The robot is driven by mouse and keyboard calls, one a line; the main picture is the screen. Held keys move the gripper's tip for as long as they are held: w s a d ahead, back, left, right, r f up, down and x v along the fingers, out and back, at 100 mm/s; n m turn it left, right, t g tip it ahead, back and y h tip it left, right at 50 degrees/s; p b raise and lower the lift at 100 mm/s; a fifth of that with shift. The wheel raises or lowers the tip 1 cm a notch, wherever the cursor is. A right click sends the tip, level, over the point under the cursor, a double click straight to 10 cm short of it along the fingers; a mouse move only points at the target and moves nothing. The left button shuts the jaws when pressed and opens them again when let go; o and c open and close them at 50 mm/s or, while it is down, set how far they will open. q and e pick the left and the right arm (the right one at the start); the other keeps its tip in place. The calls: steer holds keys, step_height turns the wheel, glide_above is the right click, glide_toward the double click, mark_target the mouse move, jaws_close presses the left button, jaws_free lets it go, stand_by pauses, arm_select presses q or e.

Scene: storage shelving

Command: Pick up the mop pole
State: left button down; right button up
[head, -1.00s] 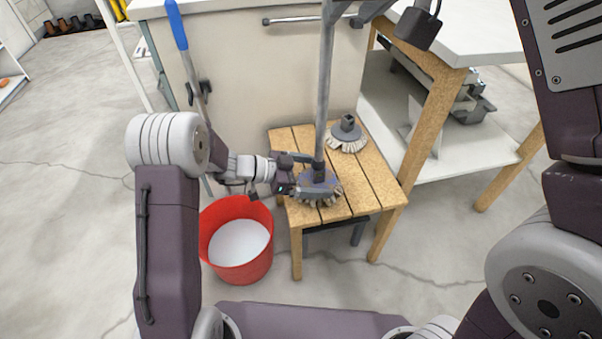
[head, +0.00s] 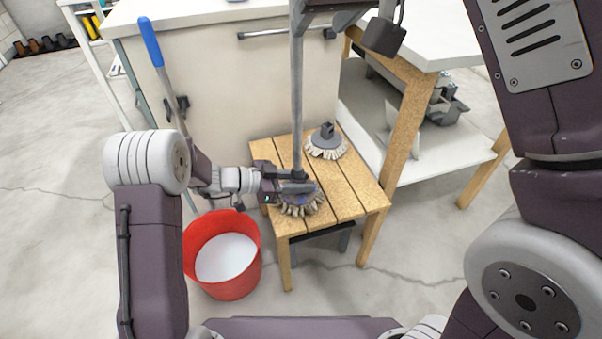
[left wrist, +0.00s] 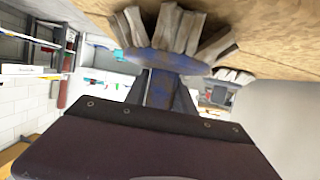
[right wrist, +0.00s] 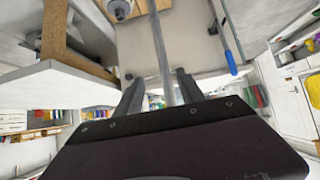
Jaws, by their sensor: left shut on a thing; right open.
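The grey mop pole (head: 297,105) stands nearly upright, its lower end at a round mop head (head: 300,207) with pale bristles on the wooden stool (head: 352,183). My left gripper (head: 290,188) is shut on this mop head at the pole's base. In the left wrist view, the mop head's bluish disc and bristles (left wrist: 168,55) are at the fingers. My right gripper (right wrist: 158,88) is open, with the pole (right wrist: 162,50) between its fingers but no clear grip. In the head view it is at the top edge, partly cut off.
A second brush head (head: 326,147) sits at the back of the stool. A red bucket (head: 232,285) stands on the floor left of the stool. A blue-handled pole (head: 150,42) leans by the cabinet (head: 230,90). A white-topped bench (head: 440,45) stands at the right.

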step_height(320, 180, down, 5)
steer(key=w+d+n+h, duration=0.1)
steer(key=n+h, duration=0.3)
steer(key=n, duration=0.3)
step_height(320, 180, up, 3)
steer(key=n+t+h, duration=0.2)
steer(key=n+t, duration=0.6)
steer(key=n, duration=1.6)
glide_above(296, 50)
steer(key=s, duration=0.3)
steer(key=w, duration=0.6)
steer(key=shift+w+d+r, duration=0.15)
steer(key=shift+w+d, duration=0.1)
steer(key=shift+w, duration=0.05)
jaws_close()
